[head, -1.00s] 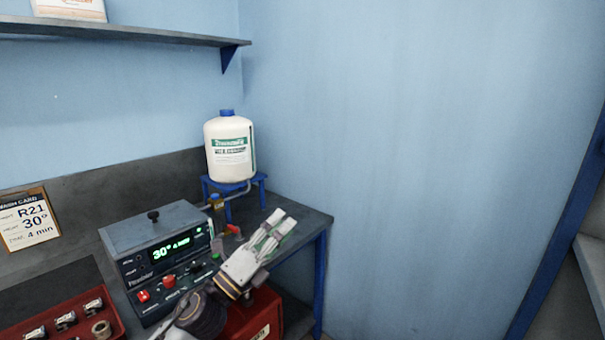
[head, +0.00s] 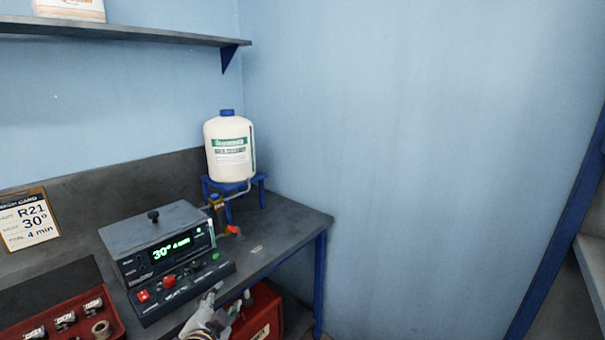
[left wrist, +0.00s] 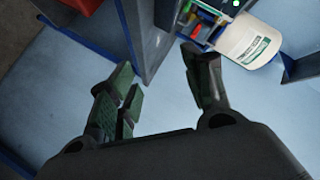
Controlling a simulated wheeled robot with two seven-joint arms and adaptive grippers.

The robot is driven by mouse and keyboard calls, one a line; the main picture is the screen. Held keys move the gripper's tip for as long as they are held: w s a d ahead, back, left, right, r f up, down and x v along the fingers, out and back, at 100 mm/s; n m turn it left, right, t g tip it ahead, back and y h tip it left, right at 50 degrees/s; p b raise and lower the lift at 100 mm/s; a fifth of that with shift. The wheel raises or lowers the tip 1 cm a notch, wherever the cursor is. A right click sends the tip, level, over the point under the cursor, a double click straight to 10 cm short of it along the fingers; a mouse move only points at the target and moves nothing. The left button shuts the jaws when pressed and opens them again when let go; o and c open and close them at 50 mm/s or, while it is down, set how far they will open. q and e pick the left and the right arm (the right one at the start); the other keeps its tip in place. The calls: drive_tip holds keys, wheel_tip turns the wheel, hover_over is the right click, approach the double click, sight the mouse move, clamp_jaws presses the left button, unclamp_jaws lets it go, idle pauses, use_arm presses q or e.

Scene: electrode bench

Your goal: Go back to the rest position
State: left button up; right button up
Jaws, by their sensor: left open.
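My left gripper (head: 229,297) is low in the head view, at the front edge of the bench below the control box. Its two fingers are spread and nothing is between them. In the left wrist view the open fingers (left wrist: 158,66) stand apart over the bench edge and blue wall. My right gripper is in neither view.
A white bottle (head: 230,150) stands on a blue stand (head: 262,187) at the bench's back corner. A red tray (head: 112,318) with metal parts is at lower left. A red case (head: 264,312) sits under the bench (head: 290,228). Right of the bench is open.

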use_arm(q)
drive_tip(key=s+a+f+n+g, duration=0.1)
drive_tip(key=s+f+n+g, duration=0.4)
drive_tip(key=s+f, duration=0.5)
drive_tip(key=s+a+f+n+g, duration=0.1)
drive_tip(key=s+f+n+g, duration=0.2)
drive_tip(key=s+f+g, duration=0.65)
drive_tip(key=s+a+f+t, duration=0.1)
drive_tip(key=s+f, duration=0.1)
drive_tip(key=f, duration=1.3)
drive_tip(key=s+a+f+t, duration=0.1)
drive_tip(key=s+f, duration=0.2)
drive_tip(key=f, duration=1.3)
drive_tip(key=s+a+f, duration=0.3)
drive_tip(key=s+f, duration=0.6)
drive_tip(key=s, duration=0.1)
drive_tip(key=s+a+f+m, duration=0.1)
drive_tip(key=s+a+f, duration=0.2)
drive_tip(key=s+f, duration=0.7)
drive_tip(key=shift+s+a+g, duration=0.3)
drive_tip(key=shift+a+g, duration=0.05)
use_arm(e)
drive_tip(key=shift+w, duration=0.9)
